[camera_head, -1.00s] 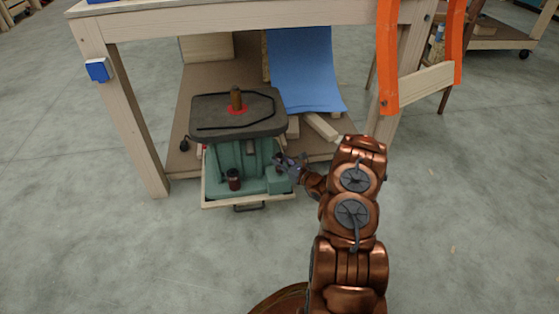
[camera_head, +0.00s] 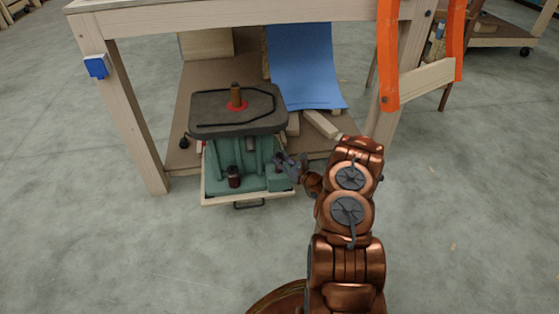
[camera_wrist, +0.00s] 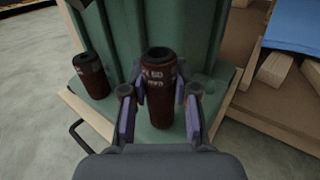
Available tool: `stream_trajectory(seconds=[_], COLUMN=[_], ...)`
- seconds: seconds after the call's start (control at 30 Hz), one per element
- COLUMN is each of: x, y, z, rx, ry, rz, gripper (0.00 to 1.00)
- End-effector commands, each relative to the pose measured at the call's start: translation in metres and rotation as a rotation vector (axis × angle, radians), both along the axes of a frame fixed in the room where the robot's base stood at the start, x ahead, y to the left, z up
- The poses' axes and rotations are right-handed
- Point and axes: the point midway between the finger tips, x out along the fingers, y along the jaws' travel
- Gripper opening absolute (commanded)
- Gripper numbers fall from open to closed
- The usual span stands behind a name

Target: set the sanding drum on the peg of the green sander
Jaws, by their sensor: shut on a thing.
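The green sander (camera_head: 225,155) has a dark table top (camera_head: 215,108) with a brown upright spindle (camera_head: 236,92) in a red ring. My gripper (camera_head: 282,162) is at the right side of its green base. In the wrist view my gripper (camera_wrist: 158,95) is shut around a dark red-brown sanding drum (camera_wrist: 160,85) with pale lettering and a dark hollow top. The drum looks upright over the green base; I cannot tell whether its lower end touches. A second, similar drum (camera_wrist: 91,77) stands on the base to the left, also in the head view (camera_head: 233,177). No bare peg is discernible on the base.
The sander sits on a pale wooden board (camera_head: 225,201) with a dark handle, on the low shelf of a wooden bench (camera_head: 130,110). A blue sheet (camera_head: 305,65) and wood offcuts (camera_head: 322,124) lie behind and right. Orange straps hang at right. Floor in front is clear.

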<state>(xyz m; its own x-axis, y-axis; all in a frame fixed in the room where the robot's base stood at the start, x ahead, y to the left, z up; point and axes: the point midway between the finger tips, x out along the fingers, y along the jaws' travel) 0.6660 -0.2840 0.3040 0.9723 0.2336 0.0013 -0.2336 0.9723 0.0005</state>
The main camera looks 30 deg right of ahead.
Motion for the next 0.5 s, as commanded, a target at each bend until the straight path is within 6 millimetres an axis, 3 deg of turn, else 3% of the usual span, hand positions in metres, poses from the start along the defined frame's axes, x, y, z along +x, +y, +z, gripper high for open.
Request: stream_trajectory(seconds=[0.17,0.2,0.43,0.5], x=[0.0001,-0.0001,0.0,0.0], y=[0.0002,0.0,-0.0002,-0.0002], z=[-0.0035,-0.003,-0.0027,-0.0027], rx=[0.0,0.0,0.0,0.0], ry=[0.0,0.0,0.0,0.0], rz=[0.0,0.0,0.0,0.0], gripper=[0.0,0.32,0.56,0.58])
